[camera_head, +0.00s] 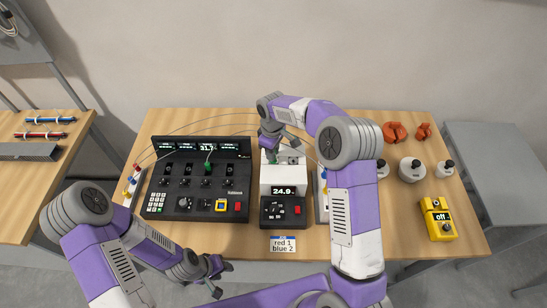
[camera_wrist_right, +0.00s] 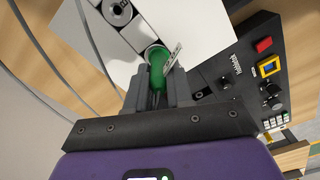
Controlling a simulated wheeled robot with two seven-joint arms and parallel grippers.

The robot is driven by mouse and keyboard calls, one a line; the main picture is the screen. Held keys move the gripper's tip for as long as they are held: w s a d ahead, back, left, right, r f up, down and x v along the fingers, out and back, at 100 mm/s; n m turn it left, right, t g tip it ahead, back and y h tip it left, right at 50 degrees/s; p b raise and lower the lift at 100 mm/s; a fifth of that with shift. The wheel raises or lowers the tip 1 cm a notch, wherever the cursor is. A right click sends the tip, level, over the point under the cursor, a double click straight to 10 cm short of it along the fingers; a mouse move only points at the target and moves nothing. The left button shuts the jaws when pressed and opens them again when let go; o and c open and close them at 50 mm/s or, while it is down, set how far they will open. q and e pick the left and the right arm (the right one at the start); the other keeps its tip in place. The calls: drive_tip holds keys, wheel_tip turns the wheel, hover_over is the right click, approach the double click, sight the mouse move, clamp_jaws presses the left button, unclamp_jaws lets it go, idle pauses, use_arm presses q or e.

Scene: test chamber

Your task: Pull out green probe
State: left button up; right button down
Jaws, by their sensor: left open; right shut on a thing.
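The green probe (camera_wrist_right: 157,72) shows in the right wrist view between the fingers of my right gripper (camera_wrist_right: 157,88). Its green handle is at the top of the white calibrator block, beside a round metal fitting (camera_wrist_right: 117,12). I cannot tell how deep its tip sits. In the head view my right gripper (camera_head: 271,140) is over the white block (camera_head: 284,178), whose display reads 24.9; the arm partly covers it. My left gripper (camera_head: 216,277) is open and empty, low in front of the table.
A black control console (camera_head: 195,180) with a green plug (camera_head: 207,167) stands left of the block. A label reading red 1, blue 2 (camera_head: 283,244) lies in front. A yellow meter (camera_head: 438,218), white bottles (camera_head: 411,169) and orange items (camera_head: 395,132) stand right. Thin cables run behind.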

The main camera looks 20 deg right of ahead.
drive_tip(key=c, duration=1.6)
unclamp_jaws()
drive_tip(key=shift+s, duration=0.15)
drive_tip(key=shift+c, duration=0.2)
drive_tip(key=shift+f, duration=0.1)
clamp_jaws()
drive_tip(key=shift+a, duration=0.1)
drive_tip(key=shift+r+p, duration=0.55)
drive_tip(key=shift+r, duration=0.3)
drive_tip(key=shift+r+p, duration=2.45)
drive_tip(key=shift+r, duration=1.15)
drive_tip(key=shift+r+p, duration=0.5)
drive_tip(key=shift+r, duration=0.7)
